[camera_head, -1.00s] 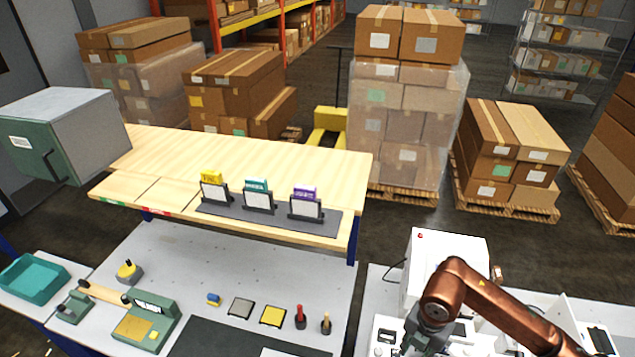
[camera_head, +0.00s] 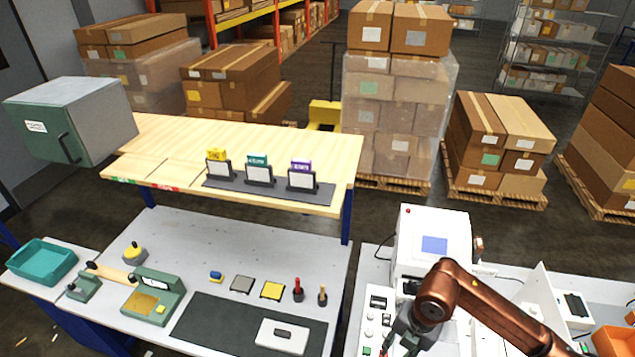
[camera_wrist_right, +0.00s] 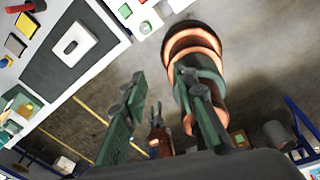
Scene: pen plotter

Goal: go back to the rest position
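My right arm (camera_head: 500,318) comes in from the right in the head view, over the white bench in front of the plotter. My right gripper (camera_head: 398,343) hangs at its end, partly cut off by the bottom edge. In the right wrist view its two green fingers (camera_wrist_right: 161,80) stand apart with floor between them; it is open and empty. A white machine with a blue screen (camera_head: 434,244), which looks like the plotter, stands behind my right arm.
A grey worktop (camera_head: 190,243) at left holds a green device (camera_head: 155,297), small pads and a dark mat (camera_head: 215,318) with a white plate (camera_head: 282,337). A wooden shelf (camera_head: 260,145) with labelled holders stands above. A teal tray (camera_head: 42,261) is far left.

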